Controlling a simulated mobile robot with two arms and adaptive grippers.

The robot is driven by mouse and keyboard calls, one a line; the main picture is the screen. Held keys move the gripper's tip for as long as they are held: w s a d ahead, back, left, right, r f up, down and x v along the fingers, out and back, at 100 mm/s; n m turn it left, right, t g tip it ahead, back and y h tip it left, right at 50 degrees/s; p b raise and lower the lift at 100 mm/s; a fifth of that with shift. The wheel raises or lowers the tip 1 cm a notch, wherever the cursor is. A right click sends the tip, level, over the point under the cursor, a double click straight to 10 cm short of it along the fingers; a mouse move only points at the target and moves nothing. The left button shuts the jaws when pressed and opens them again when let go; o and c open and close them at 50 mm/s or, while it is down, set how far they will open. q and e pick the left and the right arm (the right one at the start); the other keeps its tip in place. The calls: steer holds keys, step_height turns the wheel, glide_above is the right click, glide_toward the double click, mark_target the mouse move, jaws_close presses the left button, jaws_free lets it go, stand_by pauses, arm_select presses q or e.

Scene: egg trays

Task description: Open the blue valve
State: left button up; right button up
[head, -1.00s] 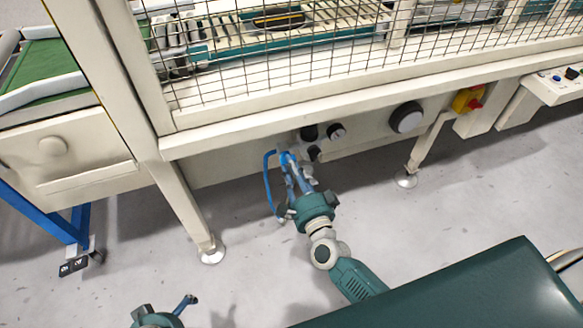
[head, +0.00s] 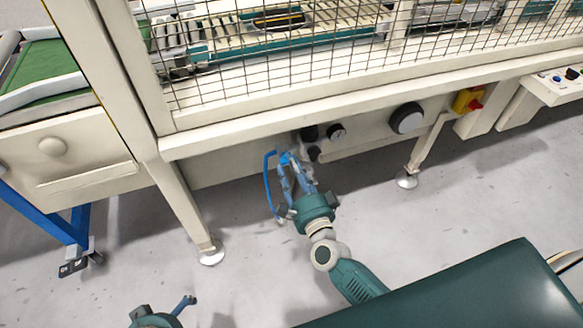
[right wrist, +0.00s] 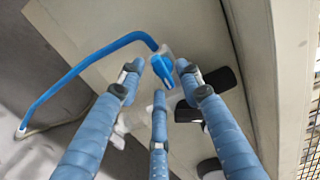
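The blue valve (right wrist: 163,70) shows in the right wrist view as a small bright blue handle under the machine, at the end of a blue hose (right wrist: 78,72). The hose also shows in the head view (head: 267,180). My right gripper (right wrist: 159,75) has its fingers spread around the valve, with gaps between the tips and the handle; contact is not clear. It also shows in the head view (head: 293,164), below the machine's lower edge. My left gripper (head: 184,305) is at the bottom left, mostly cut off, far from the valve.
Black knobs (head: 309,133) and a small round gauge (head: 337,133) sit beside the valve. A larger black dial (head: 406,118) and a red-and-yellow switch (head: 467,101) are further right. Machine legs (head: 187,205) stand on either side. The grey floor (head: 120,250) is largely clear.

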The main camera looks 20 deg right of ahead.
steer(key=s, duration=1.2)
steer(key=shift+d, duration=0.2)
